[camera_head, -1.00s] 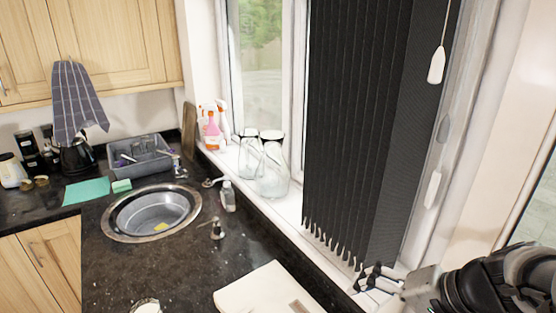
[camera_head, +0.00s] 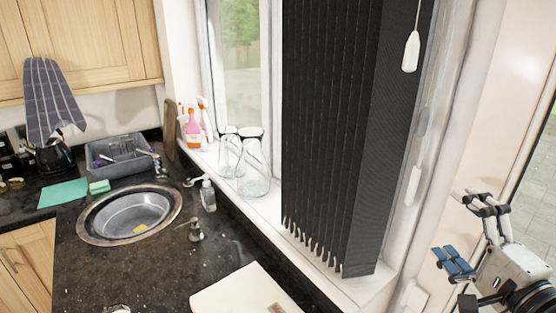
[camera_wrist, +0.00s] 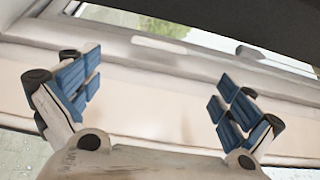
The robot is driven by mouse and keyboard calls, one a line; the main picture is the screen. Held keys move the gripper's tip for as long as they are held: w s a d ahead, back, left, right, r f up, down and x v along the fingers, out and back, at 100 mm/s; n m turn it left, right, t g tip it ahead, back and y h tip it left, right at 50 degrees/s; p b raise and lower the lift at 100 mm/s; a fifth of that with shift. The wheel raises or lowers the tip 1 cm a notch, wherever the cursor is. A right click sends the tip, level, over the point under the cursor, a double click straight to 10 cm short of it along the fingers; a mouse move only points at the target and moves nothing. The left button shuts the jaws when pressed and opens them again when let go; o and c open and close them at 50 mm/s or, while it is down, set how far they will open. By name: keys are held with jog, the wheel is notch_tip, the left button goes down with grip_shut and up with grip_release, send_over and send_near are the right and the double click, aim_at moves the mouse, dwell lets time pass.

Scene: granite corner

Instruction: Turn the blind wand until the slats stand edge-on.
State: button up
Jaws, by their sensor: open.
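The black vertical blind (camera_head: 335,130) hangs in the window, its slats close together and overlapping; it also shows as a dark area in the wrist view (camera_wrist: 230,18). A white pull (camera_head: 410,52) hangs on a thin cord at the blind's upper right. A long white piece (camera_head: 413,185) is lower on the window frame; I cannot tell whether either is the wand. My gripper (camera_head: 470,232) is at the lower right, apart from the blind and both white pieces. In the wrist view my gripper (camera_wrist: 155,100) is open and empty, its blue-padded fingers wide apart.
Glass jars (camera_head: 240,165) and spray bottles (camera_head: 194,125) stand on the white sill left of the blind. A sink (camera_head: 130,215) is set in the dark counter, with a white board (camera_head: 245,290) at its front. A pale wall and window frame lie close to my gripper.

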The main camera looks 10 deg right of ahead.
aim_at(416, 189)
jog(key=w, duration=0.8)
jog(key=w+d, duration=0.1)
jog(key=w, duration=0.3)
jog(key=shift+w+b, duration=0.35)
jog(key=shift+w, duration=0.05)
jog(key=c, duration=1.1)
jog(key=shift+o, duration=0.2)
jog(key=o, duration=1.1)
jog(key=shift+c, duration=0.2)
jog(key=shift+s, duration=0.15)
jog(key=s+a, duration=0.1)
jog(key=s, duration=1)
jog(key=shift+s, duration=0.4)
